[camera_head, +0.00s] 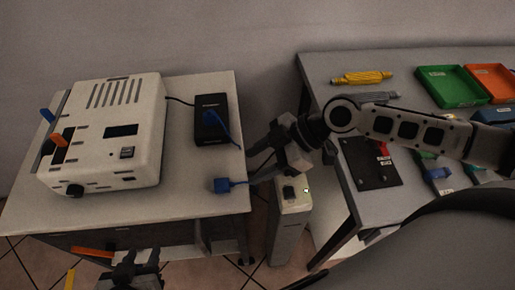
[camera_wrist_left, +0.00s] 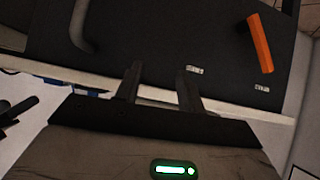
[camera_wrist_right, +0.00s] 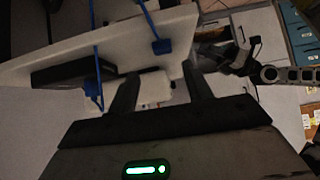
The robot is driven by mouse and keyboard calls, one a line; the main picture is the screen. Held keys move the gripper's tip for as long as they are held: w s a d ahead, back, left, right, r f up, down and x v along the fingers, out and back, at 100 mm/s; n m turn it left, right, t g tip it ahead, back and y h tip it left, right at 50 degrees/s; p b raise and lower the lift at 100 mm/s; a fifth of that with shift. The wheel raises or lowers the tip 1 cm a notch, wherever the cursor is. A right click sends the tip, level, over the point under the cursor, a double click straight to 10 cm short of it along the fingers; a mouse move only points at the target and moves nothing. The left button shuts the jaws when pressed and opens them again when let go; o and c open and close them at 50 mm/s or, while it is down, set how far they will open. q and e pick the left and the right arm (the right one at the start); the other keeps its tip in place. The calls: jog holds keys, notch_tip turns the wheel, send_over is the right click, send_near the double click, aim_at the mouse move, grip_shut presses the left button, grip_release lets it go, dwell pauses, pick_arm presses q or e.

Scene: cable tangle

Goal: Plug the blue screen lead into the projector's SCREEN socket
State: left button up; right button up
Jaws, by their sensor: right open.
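The white projector (camera_head: 105,135) stands on the left table. A blue plug (camera_head: 47,115) and an orange plug (camera_head: 61,138) are at its left side; the SCREEN label is not legible. A blue lead's plug (camera_head: 222,185) lies near the table's front right, its cable running right towards my right gripper (camera_head: 268,158). That plug shows in the right wrist view (camera_wrist_right: 161,46), beyond the open, empty jaws. A black box (camera_head: 211,118) with a blue lead on it sits right of the projector. My left gripper (camera_head: 140,258) is open and empty below the table's front edge.
An orange handle (camera_wrist_left: 261,43) shows by a dark panel in the left wrist view. A pale post (camera_head: 290,220) stands between the tables. The right table holds a yellow cable bundle (camera_head: 362,78), a green tray (camera_head: 450,86) and a black panel (camera_head: 370,163). The left table's front is mostly clear.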

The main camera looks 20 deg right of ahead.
aim_at(225, 183)
jog(key=x, duration=0.2)
jog(key=b+x, duration=0.1)
jog(key=x, duration=0.1)
jog(key=b+x, duration=0.1)
jog(key=x, duration=0.1)
jog(key=shift+s+f, duration=0.1)
jog(key=shift+s, duration=0.2)
pick_arm(q)
jog(key=shift+s+d+f+b, duration=0.25)
jog(key=shift+s+f+b, duration=0.1)
jog(key=shift+f, duration=0.25)
pick_arm(e)
jog(key=shift+x, duration=1.05)
jog(key=shift+c, duration=0.3)
